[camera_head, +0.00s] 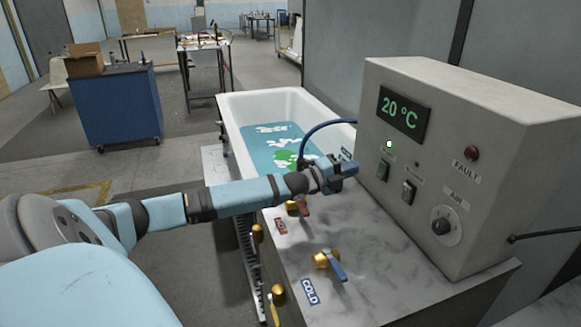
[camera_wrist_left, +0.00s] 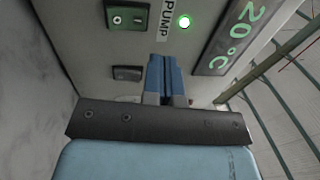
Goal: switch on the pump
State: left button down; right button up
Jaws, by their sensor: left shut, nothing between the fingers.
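The grey control box (camera_head: 480,130) carries a green rocker switch (camera_head: 384,170) under a glowing green lamp (camera_head: 389,144). In the left wrist view the lamp (camera_wrist_left: 184,21) glows next to a PUMP label (camera_wrist_left: 166,18), and the green rocker switch (camera_wrist_left: 127,16) shows its markings. A second, dark rocker switch (camera_head: 408,192) sits to its right; it also shows in the wrist view (camera_wrist_left: 128,72). My left gripper (camera_head: 354,168) is shut and empty, in front of the panel, left of the green switch. Its blue fingertips (camera_wrist_left: 165,63) partly cover the panel; contact cannot be told. My right gripper is not in view.
A display (camera_head: 403,113) reads 20 °C. A fault lamp (camera_head: 471,153) and a knob (camera_head: 442,226) are at the right. A red-handled tap (camera_head: 303,206) and a blue-handled tap (camera_head: 333,264) stand below my left arm. The bathtub (camera_head: 238,115) holds blue water; a blue hose (camera_head: 318,128) arches into it.

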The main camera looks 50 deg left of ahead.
pick_arm(q)
jog(key=s+a+r, duration=0.1)
jog(key=s+a, duration=0.2)
jog(key=s, duration=0.4)
jog(key=s+a+r, duration=0.1)
jog(key=s+a, duration=0.2)
jog(key=s, duration=0.4)
jog(key=shift+s+p, duration=0.35)
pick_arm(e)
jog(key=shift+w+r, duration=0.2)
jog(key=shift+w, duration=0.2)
pick_arm(q)
jog(key=shift+a, duration=0.15)
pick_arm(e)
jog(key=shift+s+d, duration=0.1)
